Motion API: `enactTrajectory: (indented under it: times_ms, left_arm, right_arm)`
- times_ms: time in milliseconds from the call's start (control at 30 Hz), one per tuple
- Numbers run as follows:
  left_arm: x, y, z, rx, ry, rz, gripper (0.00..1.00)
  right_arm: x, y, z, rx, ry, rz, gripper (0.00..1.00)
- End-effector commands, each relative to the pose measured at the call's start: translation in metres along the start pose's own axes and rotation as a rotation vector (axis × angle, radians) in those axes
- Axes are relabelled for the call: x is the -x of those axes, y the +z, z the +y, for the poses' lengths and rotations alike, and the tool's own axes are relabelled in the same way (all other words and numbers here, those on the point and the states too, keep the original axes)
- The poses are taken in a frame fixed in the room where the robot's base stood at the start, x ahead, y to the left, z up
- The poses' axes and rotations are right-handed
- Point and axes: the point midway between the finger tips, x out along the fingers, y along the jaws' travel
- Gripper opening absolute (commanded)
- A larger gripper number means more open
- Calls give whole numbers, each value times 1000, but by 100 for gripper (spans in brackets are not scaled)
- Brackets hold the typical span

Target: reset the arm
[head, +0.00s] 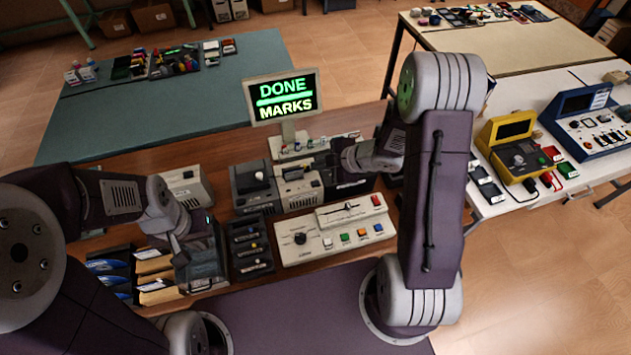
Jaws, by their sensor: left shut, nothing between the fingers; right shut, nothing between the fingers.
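My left arm comes in from the left. Its gripper (199,268) points down over the file trays at the left of the wooden desk (215,160). It is shut and empty. My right arm rises at the right and bends back over the desk. Its gripper (338,178) is shut and empty, near the grey boxes behind the control panel; its fingertips are hard to make out. A screen (283,96) reading "DONE MARKS" stands behind the panel. The control panel (335,230) has a slider, a black knob and coloured buttons. Neither gripper visibly holds anything.
Grey device boxes (254,188) stand mid-desk. A dark tray rack (248,248) and file trays (110,270) are at left. A green-topped table (110,125) stands behind. A white table at right holds a yellow device (515,147) and a blue device (588,120).

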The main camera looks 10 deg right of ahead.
Motion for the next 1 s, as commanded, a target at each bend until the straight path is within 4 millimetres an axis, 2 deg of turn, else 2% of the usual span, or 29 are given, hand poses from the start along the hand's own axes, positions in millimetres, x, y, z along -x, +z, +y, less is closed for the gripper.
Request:
enactTrajectory:
  times_ms: [367, 467, 533, 567, 600, 667, 767, 833, 900, 1000]
  left_arm:
    - [0, 0, 0, 0, 0, 0, 0]
    - [0, 0, 0, 0, 0, 0, 0]
    - [0, 0, 0, 0, 0, 0, 0]
    - [0, 0, 0, 0, 0, 0, 0]
    - [-1, 0, 0, 0, 0, 0, 0]
    - [-1, 0, 0, 0, 0, 0, 0]
    - [-1, 0, 0, 0, 0, 0, 0]
    - [-1, 0, 0, 0, 0, 0, 0]
    - [-1, 0, 0, 0, 0, 0, 0]
    - [-1, 0, 0, 0, 0, 0, 0]
  right_arm:
    - [-1, -3, 0, 6, -2, 4, 0]
    - [4, -27, 15, 73, 23, 25, 0]
    - [15, -57, 36, 115, 81, 34, 0]
    - [23, -64, 46, 98, 118, 5, 0]
    - [34, -66, 58, 32, 166, -58, 0]
    - [53, -56, 63, -131, 220, -169, 0]
    - [85, -30, 39, -502, 255, -353, 0]
    - [104, -14, -2, -808, 232, -478, 0]
    - [118, -6, -47, -1084, 181, -590, 0]
    - [128, -7, -95, -1334, 104, -707, 0]
